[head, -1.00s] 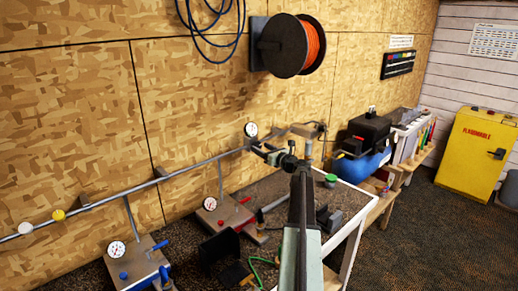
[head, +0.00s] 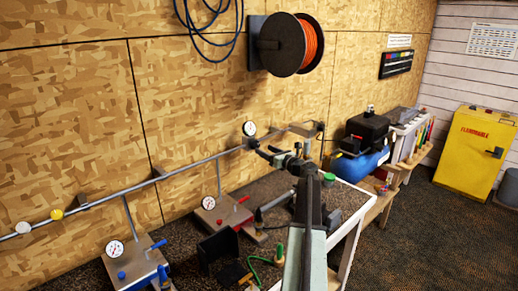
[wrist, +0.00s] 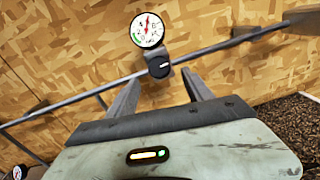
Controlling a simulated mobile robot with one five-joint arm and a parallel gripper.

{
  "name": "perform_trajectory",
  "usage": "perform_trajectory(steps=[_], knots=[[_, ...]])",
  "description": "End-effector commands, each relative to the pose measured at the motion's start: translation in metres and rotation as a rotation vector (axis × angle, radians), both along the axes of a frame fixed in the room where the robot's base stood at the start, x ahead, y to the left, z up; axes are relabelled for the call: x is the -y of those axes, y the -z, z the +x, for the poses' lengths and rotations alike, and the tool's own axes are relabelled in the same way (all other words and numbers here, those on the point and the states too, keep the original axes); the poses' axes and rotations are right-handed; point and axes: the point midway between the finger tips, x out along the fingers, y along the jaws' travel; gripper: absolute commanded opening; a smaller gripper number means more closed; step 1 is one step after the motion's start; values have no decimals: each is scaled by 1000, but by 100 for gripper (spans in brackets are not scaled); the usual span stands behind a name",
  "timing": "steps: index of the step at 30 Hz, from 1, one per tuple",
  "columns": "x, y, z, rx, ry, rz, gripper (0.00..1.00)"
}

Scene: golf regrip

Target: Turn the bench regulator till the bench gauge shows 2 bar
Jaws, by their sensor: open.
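A round white gauge (head: 249,128) with a red needle sits on the wall pipe above the bench. In the wrist view this gauge (wrist: 147,30) is close; its needle points roughly up, with a green arc at the left, but the numbers are too small to read. A dark round regulator knob (wrist: 158,67) with a light mark sits just below it on the pipe. My gripper (wrist: 161,75) is open, its two fingers on either side of and below the knob in the picture. I cannot tell whether they touch it. In the head view my gripper (head: 265,153) is near the pipe below the gauge.
The pipe (head: 100,197) runs along the wall. Two other gauges stand left: one by a blue lever (head: 114,249), one by a red lever (head: 208,203). The bench (head: 340,203) holds tools and a green-topped item (head: 329,177). A blue tank (head: 365,165) stands farther right.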

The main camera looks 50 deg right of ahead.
Motion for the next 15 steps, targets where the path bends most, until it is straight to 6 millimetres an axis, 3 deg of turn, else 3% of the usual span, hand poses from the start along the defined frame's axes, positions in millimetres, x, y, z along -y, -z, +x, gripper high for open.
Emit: perform_trajectory(steps=[7, 15], knots=[[6, 0, 49, 0, -3, 0, 59], [6, 0, 60, 0, 0, 0, 59]])
